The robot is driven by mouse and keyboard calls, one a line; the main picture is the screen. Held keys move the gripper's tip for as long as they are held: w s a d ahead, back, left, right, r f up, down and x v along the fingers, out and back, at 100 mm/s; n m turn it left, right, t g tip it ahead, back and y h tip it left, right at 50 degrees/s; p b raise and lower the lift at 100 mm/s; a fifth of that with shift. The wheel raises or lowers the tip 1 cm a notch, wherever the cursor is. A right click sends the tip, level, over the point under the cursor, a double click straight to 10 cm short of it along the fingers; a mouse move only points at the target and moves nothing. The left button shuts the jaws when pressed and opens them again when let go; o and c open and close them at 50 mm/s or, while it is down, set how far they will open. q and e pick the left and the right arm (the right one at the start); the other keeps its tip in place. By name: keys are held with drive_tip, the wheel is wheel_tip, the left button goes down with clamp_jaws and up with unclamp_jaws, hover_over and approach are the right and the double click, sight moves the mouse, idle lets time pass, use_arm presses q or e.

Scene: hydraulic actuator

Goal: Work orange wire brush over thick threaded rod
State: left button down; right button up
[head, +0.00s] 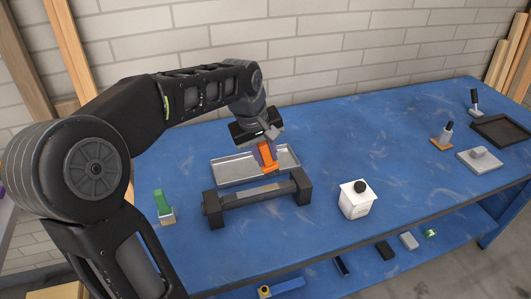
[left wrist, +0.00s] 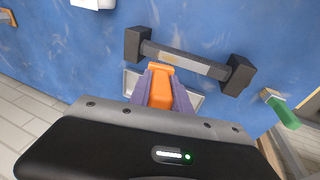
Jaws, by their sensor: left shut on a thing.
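The orange wire brush (head: 266,155) is held in my left gripper (head: 262,147), over the grey metal tray. In the left wrist view the brush (left wrist: 160,88) sits between the purple fingers of the left gripper (left wrist: 160,92). Its bristles are not visible. The thick threaded rod (head: 257,195) lies across two black end blocks in front of the tray; its middle section looks worn and lighter. It also shows in the left wrist view (left wrist: 184,61), just beyond the brush tip. I cannot tell whether brush and rod touch. My right gripper is not in view.
The grey tray (head: 230,175) lies behind the rod. An orange-based tool (head: 442,142), a grey block plate (head: 479,162) and a black tray (head: 503,131) lie far right. The blue table's middle right is clear.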

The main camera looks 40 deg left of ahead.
sight(265, 173)
use_arm(q)
drive_tip(key=shift+f+b, duration=1.8)
drive_tip(key=shift+f, duration=0.5)
drive_tip(key=shift+f+b, duration=0.35)
drive_tip(key=shift+f, duration=0.05)
drive_tip(key=shift+s, duration=0.1)
drive_tip(key=shift+s+a, duration=0.3)
drive_tip(key=shift+s, duration=0.1)
idle(0.3)
drive_tip(key=shift+w+d+r, duration=0.1)
drive_tip(key=shift+w+d, duration=0.55)
drive_tip(key=shift+w, duration=0.4)
